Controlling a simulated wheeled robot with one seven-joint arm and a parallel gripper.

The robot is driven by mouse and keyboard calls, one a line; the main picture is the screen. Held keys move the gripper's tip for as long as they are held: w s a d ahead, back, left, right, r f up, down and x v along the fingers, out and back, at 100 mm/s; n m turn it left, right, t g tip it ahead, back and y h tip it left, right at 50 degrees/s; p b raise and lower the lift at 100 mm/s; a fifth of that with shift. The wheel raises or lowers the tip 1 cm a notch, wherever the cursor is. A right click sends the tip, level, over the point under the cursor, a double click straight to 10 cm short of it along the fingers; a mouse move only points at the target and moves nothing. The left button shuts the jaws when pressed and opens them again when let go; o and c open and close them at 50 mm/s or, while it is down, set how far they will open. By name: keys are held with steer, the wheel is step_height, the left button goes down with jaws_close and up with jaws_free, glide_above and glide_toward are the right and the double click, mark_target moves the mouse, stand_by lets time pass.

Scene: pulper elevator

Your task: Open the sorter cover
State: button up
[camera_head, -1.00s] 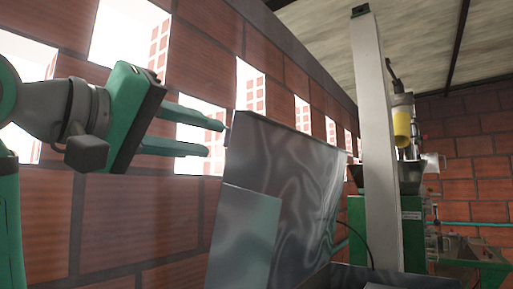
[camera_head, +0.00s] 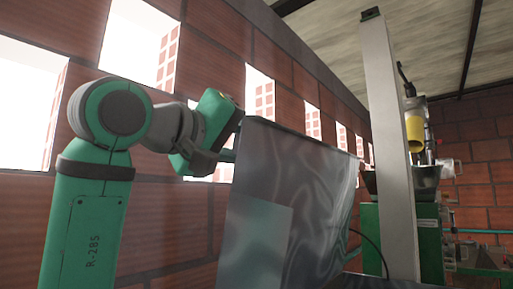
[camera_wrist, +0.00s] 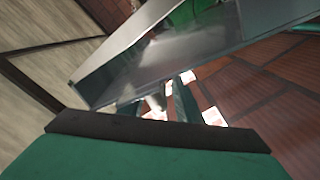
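A tall grey, shiny metal housing (camera_head: 310,175) stands in the middle of the head view, with a smaller flat panel (camera_head: 255,245) on its near face. I cannot tell which part of it is the sorter cover. My gripper (camera_head: 228,164) is at the housing's upper left edge, and the ends of its fingers are hidden behind the metal there. In the wrist view the metal (camera_wrist: 165,50) crosses above the fingers, which show apart with a bright gap between them. My gripper looks open and holds nothing that I can see. Contact with the metal is unclear.
A brick wall (camera_head: 185,225) with bright window openings runs close along the left, behind my arm. A pale upright post (camera_head: 388,150) stands right of the housing. Green machinery with a yellow cylinder (camera_head: 414,132) stands farther back on the right.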

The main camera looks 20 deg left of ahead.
mark_target(289, 153)
steer(key=shift+w, duration=0.1)
jaws_close()
steer(key=shift+s+d+f+m, duration=0.15)
steer(key=shift+d+m, duration=0.05)
steer(key=shift+d, duration=0.4)
steer(key=shift+s+d+f+m, duration=0.15)
steer(key=shift+s+d+m, duration=0.05)
steer(key=shift+d, duration=0.4)
steer(key=shift+s+d+f+m, duration=0.15)
steer(key=shift+d+m, duration=0.05)
steer(key=shift+d, duration=0.4)
jaws_free()
steer(key=shift+a, duration=0.2)
steer(key=shift+d, duration=0.15)
steer(key=shift+r, duration=0.15)
steer(key=shift+s, duration=0.1)
